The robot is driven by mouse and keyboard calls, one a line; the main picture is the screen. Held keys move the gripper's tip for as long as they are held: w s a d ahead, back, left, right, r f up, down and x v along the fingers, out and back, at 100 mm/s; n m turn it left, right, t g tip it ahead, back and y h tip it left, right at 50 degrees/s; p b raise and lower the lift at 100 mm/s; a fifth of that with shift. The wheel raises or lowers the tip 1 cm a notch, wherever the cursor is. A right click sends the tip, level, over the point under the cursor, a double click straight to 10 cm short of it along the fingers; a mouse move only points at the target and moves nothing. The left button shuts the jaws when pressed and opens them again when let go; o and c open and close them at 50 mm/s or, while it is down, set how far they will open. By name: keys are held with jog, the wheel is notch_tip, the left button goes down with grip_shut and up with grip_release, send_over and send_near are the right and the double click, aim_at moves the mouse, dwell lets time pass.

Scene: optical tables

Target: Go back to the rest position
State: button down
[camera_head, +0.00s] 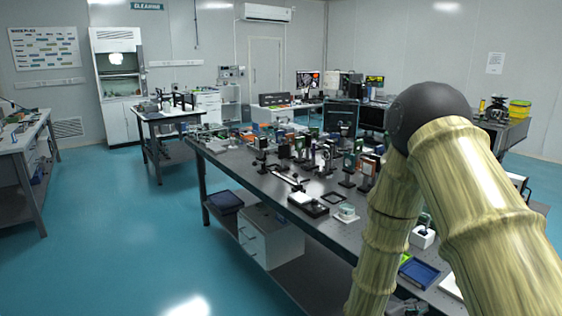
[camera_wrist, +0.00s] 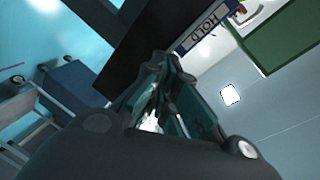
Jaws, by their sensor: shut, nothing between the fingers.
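My gripper (camera_wrist: 166,66) shows in the wrist view with its dark teal fingers together and nothing between them. In the head view my bent arm fills the right side, over the near end of the long optical table (camera_head: 262,184). My gripper cannot be made out clearly there.
The long table carries many optical mounts, a blue tray (camera_head: 419,271) near my arm and a white drawer unit (camera_head: 270,238) beneath. The blue floor (camera_head: 130,235) to the left is open. A smaller table (camera_head: 168,113) stands behind.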

jog(key=s+a+f+n+g+y, duration=0.1)
jog(key=s+a+f+n+y, duration=0.15)
jog(key=s+f+n, duration=0.4)
jog(key=s+a+f+n+y, duration=0.2)
jog(key=f+n+y, duration=0.2)
jog(key=f, duration=0.5)
jog(key=s+a+f+n+g+y, duration=0.1)
jog(key=s+a+f+n+y, duration=0.15)
jog(key=s+f+n, duration=0.35)
jog(key=s+a+f+n+g+y, duration=0.2)
jog(key=s+f+n+g, duration=0.1)
jog(key=s, duration=0.6)
jog(key=s+a+f+n+g+y, duration=0.2)
jog(key=s+a+f+n+g, duration=0.1)
jog(key=s, duration=0.7)
jog(key=shift+s+a+f+n+y, duration=0.2)
jog(key=shift+f+n+y, duration=0.2)
jog(key=shift+f+n, duration=0.5)
